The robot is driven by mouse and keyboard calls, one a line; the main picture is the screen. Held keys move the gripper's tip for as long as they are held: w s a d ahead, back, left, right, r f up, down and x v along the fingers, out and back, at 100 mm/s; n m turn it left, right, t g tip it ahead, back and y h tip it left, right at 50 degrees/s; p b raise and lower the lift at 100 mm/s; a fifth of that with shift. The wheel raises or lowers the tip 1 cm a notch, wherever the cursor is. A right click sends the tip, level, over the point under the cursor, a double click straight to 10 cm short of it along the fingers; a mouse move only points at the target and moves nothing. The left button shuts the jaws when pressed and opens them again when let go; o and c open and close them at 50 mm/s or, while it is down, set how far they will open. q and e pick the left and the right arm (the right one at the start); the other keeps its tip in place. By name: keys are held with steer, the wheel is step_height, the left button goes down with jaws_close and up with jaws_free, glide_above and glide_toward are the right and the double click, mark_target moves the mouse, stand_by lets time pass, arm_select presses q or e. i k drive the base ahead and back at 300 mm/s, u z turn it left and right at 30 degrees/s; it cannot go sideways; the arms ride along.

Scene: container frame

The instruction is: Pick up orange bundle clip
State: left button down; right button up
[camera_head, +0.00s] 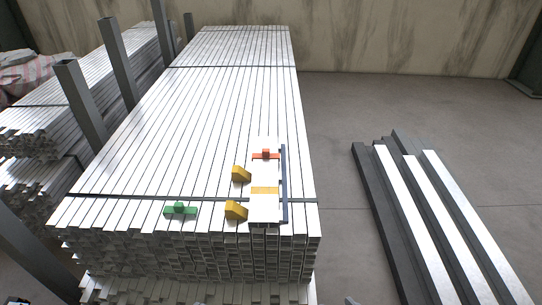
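An orange clip (266,154), red-orange with a small raised block in its middle, lies across a white bar-like piece (264,172). This piece rests on top of the large stack of silver metal profiles (190,120), near its front right. No gripper can be made out in the head view, so whether they are open or shut is hidden.
Two yellow wedge blocks (240,174) sit left of the white piece, and a yellow band (265,190) crosses it. A blue bar (285,185) stands along its right side. A green clip (180,210) lies left. Grey posts (80,105) flank the stack; loose beams (425,225) lie right.

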mark_target(265, 154)
steer(key=k, duration=0.5)
steer(key=u, duration=1.05)
steer(key=i, duration=1.1)
steer(key=z, duration=0.15)
